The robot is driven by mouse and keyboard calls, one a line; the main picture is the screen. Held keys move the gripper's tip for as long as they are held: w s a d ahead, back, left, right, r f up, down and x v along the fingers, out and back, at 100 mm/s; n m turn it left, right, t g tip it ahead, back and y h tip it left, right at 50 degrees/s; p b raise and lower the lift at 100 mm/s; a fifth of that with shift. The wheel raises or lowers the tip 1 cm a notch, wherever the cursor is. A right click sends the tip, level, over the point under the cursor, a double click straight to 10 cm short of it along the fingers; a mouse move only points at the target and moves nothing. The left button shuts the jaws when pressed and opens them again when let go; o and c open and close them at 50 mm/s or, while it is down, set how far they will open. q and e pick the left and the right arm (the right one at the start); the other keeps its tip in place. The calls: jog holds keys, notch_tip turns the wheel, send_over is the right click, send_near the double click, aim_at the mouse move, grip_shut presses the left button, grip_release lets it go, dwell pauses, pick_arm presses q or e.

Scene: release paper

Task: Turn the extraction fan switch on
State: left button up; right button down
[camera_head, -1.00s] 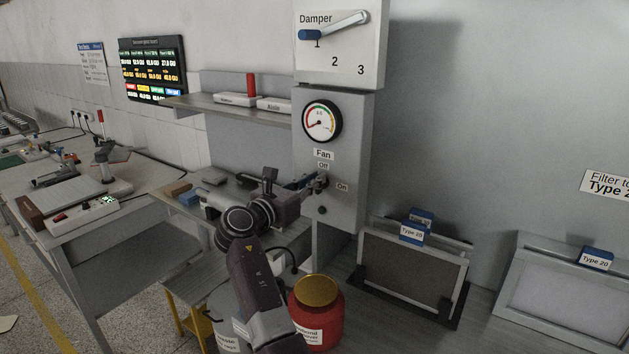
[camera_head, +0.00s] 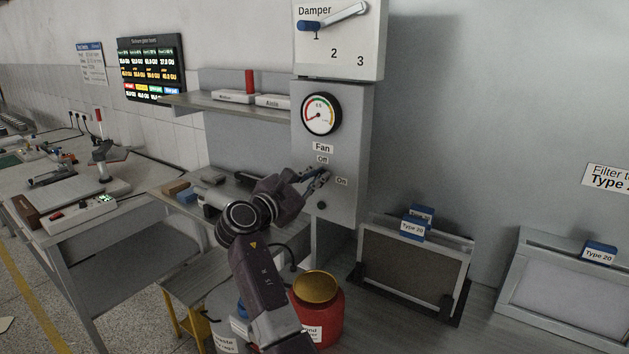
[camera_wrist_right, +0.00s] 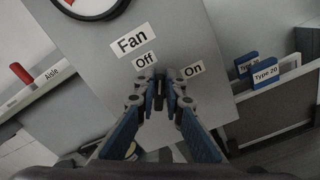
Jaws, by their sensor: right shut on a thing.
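The grey fan control box (camera_head: 345,140) is on the wall, with a "Fan" label, an "Off" label (camera_head: 322,159) above the switch and an "On" label (camera_head: 342,181) to its right. My right gripper (camera_head: 318,178) is at the box just below "Off" and left of "On". In the right wrist view its fingertips (camera_wrist_right: 160,86) are shut on the small dark fan switch (camera_wrist_right: 159,97), between the "Off" (camera_wrist_right: 145,61) and "On" (camera_wrist_right: 193,70) labels. The fingers hide most of the switch, so its exact setting cannot be told. My left gripper is out of view.
A round gauge (camera_head: 320,114) is above the switch, with its needle low at the left. The damper lever (camera_head: 335,17) points to 1. Below are a red container (camera_head: 318,305) and a framed filter (camera_head: 415,268). A shelf (camera_head: 225,106) is at the left.

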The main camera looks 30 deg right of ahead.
jog(key=m+b, duration=0.3)
jog(key=m, duration=0.1)
jog(key=m+b, duration=0.3)
jog(key=s+f+m+b, duration=0.1)
jog(key=m+b, duration=0.2)
jog(key=m, duration=0.1)
jog(key=shift+d+f+m, duration=0.1)
jog(key=shift+d+m, duration=0.15)
jog(key=shift+m, duration=0.05)
dwell(0.4)
jog(key=c, duration=2)
grip_release()
jog(key=shift+w, duration=0.1)
jog(key=shift+f, duration=0.1)
jog(key=shift+d+f, duration=0.1)
